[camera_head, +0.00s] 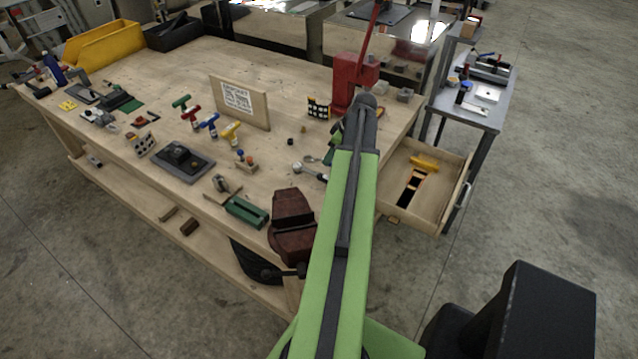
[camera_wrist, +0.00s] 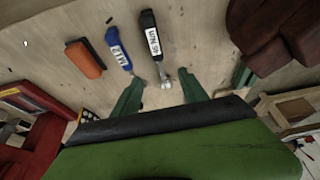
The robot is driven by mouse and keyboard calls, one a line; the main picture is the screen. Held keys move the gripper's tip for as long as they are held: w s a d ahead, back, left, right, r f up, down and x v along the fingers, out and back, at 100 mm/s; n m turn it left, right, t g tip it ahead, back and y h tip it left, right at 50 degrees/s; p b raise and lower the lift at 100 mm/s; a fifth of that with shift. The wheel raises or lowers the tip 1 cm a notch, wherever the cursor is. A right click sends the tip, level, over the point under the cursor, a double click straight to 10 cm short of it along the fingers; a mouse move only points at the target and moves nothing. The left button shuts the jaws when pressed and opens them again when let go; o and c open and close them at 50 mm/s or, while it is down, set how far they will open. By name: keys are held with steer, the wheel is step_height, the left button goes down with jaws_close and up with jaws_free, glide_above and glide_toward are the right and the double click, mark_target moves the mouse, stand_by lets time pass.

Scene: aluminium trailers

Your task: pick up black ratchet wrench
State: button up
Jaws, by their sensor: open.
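The black ratchet wrench (camera_wrist: 150,35) lies on the wooden bench top in the wrist view, with a white label on its black handle. Its metal end (camera_wrist: 165,78) points down the picture, towards the space between my fingers. My gripper (camera_wrist: 189,80) is open and empty, its two green fingers spread on either side of that metal end. I cannot tell its height above the bench. In the head view my green arm hides most of this spot. A metal-ended tool (camera_head: 308,172) shows just left of the arm; I cannot tell if it is the same wrench.
A brown vise (camera_head: 292,225) stands at the bench's near edge. A red press (camera_head: 352,82) stands beyond my arm. An open drawer (camera_head: 445,205) sticks out at right.

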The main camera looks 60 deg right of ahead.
steer(key=b, duration=0.6)
glide_toward(320, 174)
steer(key=x, duration=0.4)
steer(key=shift+a+f, duration=0.15)
steer(key=shift+f, duration=0.25)
steer(key=shift+w+f+b, duration=0.2)
steer(key=shift+b, duration=0.2)
steer(key=shift+r, duration=0.1)
steer(key=b+x, duration=0.4)
steer(key=x, duration=0.1)
steer(key=shift+s+d+f+b, duration=0.15)
steer(key=shift+d+f+b, duration=0.05)
steer(key=shift+b, duration=0.2)
steer(key=shift+r, duration=0.15)
jaws_close()
